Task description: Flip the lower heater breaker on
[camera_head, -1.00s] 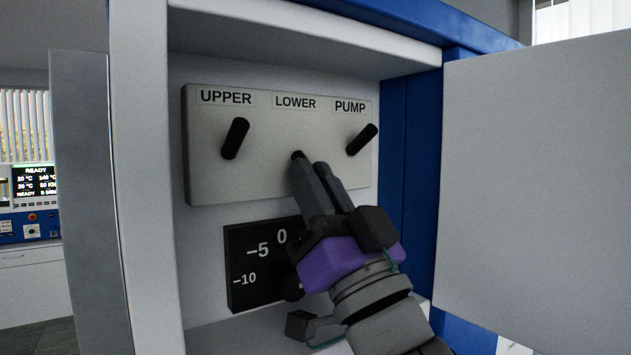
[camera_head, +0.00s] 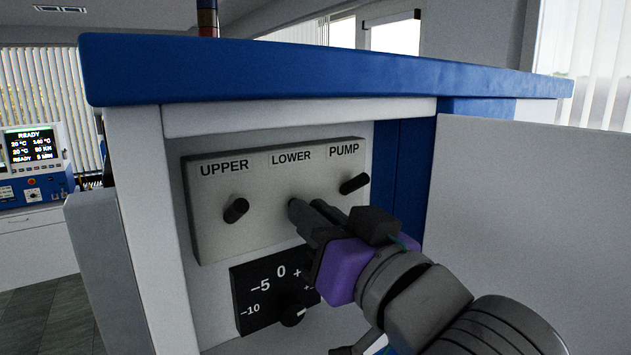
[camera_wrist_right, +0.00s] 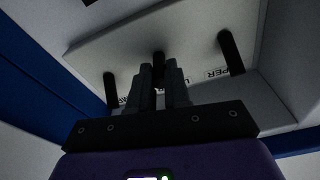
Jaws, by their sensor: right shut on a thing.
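The light grey breaker panel (camera_head: 215,235) is inside an open cabinet and carries the labels UPPER, LOWER and PUMP. The black lower breaker lever (camera_head: 293,203) is under LOWER, mostly hidden by my right gripper (camera_head: 302,207). That gripper is shut on the lever, coming from the lower right. In the right wrist view the lower lever (camera_wrist_right: 158,60) shows between the two fingertips (camera_wrist_right: 159,72). The lever's exact tilt is hard to tell. My left gripper is in neither view.
The upper lever (camera_head: 236,210) and pump lever (camera_head: 355,183) flank the gripper, clear of it. A black dial plate (camera_head: 250,287) with a knob (camera_head: 293,317) is below. The open door (camera_head: 530,220) stands right; the blue cabinet top (camera_head: 300,75) overhangs the panel.

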